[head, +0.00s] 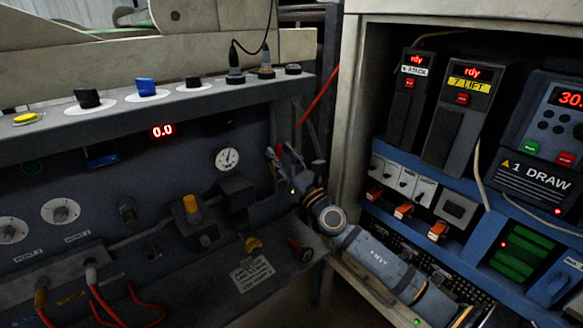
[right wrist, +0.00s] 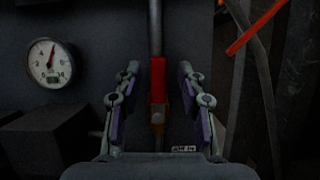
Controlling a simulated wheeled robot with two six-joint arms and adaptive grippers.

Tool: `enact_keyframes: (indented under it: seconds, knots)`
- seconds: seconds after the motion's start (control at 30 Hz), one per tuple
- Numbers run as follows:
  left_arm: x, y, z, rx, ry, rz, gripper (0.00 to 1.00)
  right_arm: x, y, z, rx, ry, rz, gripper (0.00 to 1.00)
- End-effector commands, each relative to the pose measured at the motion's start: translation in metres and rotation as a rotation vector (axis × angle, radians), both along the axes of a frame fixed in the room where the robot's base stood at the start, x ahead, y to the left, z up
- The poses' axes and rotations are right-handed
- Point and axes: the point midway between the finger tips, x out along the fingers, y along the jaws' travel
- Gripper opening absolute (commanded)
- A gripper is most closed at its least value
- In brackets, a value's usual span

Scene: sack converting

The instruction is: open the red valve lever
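The red valve lever (right wrist: 158,82) shows in the right wrist view. It lies upright along a vertical grey pipe (right wrist: 155,25), with a small orange-brown valve body (right wrist: 158,118) at its lower end. My right gripper (right wrist: 154,92) is open, one finger on each side of the lever, with visible gaps to both. I cannot tell how far the fingertips are from the lever in depth. In the head view my right gripper (head: 279,158) is at the right end of the dark panel, and it and the arm largely hide the lever. My left gripper is not in view.
A round gauge (head: 228,159) and a dark box (head: 236,193) sit left of the right gripper. A slanted red bar (head: 318,93) stands behind, to its right. A grey cabinet (head: 351,60) with chargers is at the right. A shelf edge (head: 200,100) overhangs the panel.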

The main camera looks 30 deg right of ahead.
Motion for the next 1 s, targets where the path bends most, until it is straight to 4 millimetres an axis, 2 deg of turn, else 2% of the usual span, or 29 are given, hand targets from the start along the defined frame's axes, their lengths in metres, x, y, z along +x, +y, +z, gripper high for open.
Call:
enact_keyframes:
  seconds: [0.2, 0.4, 0.7, 1.0]
  knots:
    - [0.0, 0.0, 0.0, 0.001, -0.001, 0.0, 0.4, -0.045, 0.0, -0.021, -0.012, 0.008, 0.008, 0.4]
    - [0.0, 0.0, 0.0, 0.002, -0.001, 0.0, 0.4, -0.078, -0.001, -0.034, -0.008, 0.008, 0.014, 0.4]
    - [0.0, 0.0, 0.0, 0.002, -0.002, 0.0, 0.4, -0.096, -0.004, -0.04, -0.003, 0.001, 0.007, 0.4]
    - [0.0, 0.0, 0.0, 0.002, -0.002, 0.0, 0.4, -0.098, -0.004, -0.041, 0.0, -0.001, 0.004, 0.4]
